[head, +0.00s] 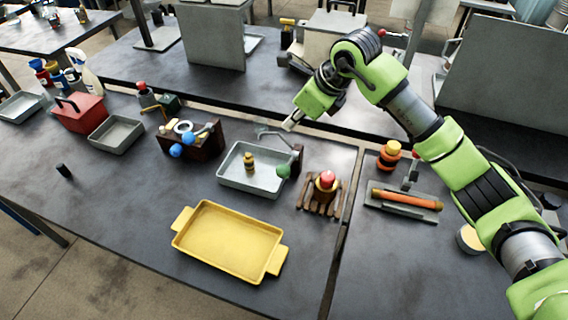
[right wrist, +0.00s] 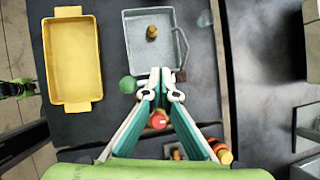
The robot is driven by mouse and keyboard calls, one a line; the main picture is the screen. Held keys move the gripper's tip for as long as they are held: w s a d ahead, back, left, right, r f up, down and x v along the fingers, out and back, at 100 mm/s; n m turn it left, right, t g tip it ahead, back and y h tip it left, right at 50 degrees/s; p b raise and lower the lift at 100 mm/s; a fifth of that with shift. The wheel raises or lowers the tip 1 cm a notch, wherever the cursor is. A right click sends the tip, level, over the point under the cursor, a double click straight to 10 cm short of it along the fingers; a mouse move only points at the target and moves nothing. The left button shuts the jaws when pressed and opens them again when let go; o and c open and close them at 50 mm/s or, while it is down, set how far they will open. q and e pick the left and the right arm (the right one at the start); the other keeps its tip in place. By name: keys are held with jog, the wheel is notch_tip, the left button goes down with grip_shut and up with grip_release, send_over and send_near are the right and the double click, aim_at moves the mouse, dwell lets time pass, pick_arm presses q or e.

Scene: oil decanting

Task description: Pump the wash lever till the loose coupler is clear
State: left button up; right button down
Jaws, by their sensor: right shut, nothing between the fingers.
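A grey wash tray (head: 232,181) stands mid-table, with a small brass-and-black coupler (head: 249,162) upright inside it. Whether the coupler is dirty is too small to tell. A thin metal spout (head: 268,132) arches over the tray's back right. A green knob (head: 284,170), apparently the lever's, is at the tray's right side. My right gripper (head: 290,124) is shut and empty above and behind the tray. In the right wrist view its fingertips (right wrist: 158,88) lie over the tray's near edge, right of the green knob (right wrist: 128,84). A green-and-black part at that view's left edge may be my left gripper.
A yellow tray (head: 228,240) lies empty in front. A wooden rack (head: 320,204) with a red-topped part stands right of the wash tray. A brown box (head: 192,146) with blue knobs stands left. An orange rod (head: 405,196) lies on a plate at the right.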

aim_at(286, 173)
jog(key=f, duration=0.1)
jog(key=s+f, duration=0.1)
jog(key=f+b, duration=0.1)
jog(key=shift+s+a+f, duration=0.25)
jog(key=shift+s+f, duration=0.1)
jog(key=shift+s, duration=0.05)
jog(key=shift+s+a+f+b, duration=0.1)
jog(key=shift+s+f+b, duration=0.25)
jog(key=shift+f, duration=0.3)
jog(key=shift+s+a+f+b, duration=0.1)
jog(key=shift+s+f+b, duration=0.05)
jog(key=shift+f+b, duration=0.4)
pick_arm(q)
jog(key=shift+w+d+f, duration=0.1)
jog(key=shift+w+f, duration=0.45)
jog(key=shift+f, duration=0.25)
jog(key=shift+w+f, duration=0.5)
jog(key=shift+f, duration=0.25)
pick_arm(e)
jog(key=shift+s+f, duration=0.2)
jog(key=shift+f, duration=0.15)
pick_arm(q)
jog(key=shift+w, duration=0.2)
jog(key=shift+f, duration=0.1)
pick_arm(e)
jog(key=shift+f, duration=0.1)
